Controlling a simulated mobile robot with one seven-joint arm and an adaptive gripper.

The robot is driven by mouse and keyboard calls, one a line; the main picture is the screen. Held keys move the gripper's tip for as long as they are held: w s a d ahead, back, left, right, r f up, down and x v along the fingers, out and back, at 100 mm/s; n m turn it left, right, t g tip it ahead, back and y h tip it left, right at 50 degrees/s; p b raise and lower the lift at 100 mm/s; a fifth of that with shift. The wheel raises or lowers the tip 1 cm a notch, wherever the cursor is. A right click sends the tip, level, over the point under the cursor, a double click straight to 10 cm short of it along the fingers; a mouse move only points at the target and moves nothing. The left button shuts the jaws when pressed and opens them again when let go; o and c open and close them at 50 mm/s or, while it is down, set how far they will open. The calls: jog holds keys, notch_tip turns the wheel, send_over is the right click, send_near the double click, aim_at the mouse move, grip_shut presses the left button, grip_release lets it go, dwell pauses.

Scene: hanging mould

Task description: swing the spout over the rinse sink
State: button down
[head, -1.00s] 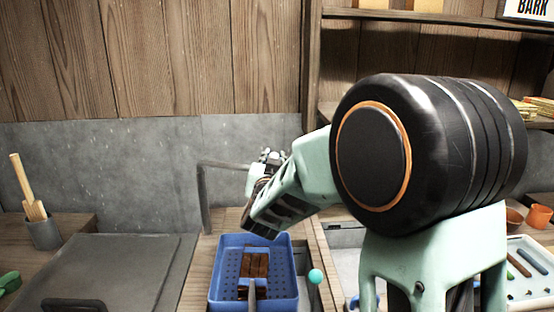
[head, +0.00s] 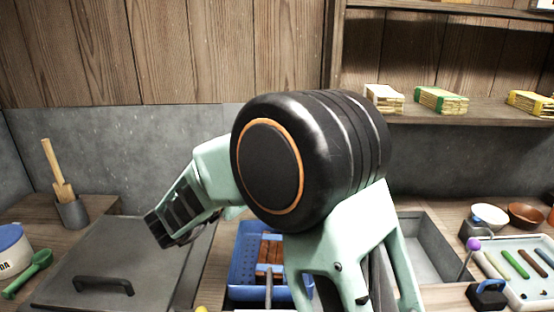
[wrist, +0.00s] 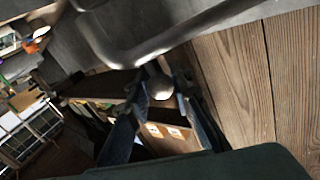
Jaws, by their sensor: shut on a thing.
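The spout (wrist: 140,45) is a bent grey metal pipe across the top of the wrist view. My gripper (wrist: 159,82) has its two dark fingers shut on the spout's rounded end.
A blue perforated basket (head: 243,262) with brown blocks stands below my arm. A grey lid (head: 140,252) with a black handle lies left. A pot with wooden tools (head: 72,212) is farther left. A tray (head: 520,270) of coloured sticks and bowls are at right.

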jog(key=shift+s+a, duration=0.25)
jog(key=shift+a, duration=0.1)
jog(key=c, duration=1.7)
grip_release()
jog(key=shift+a, duration=0.1)
jog(key=v, duration=1.2)
jog(key=shift+w, duration=0.15)
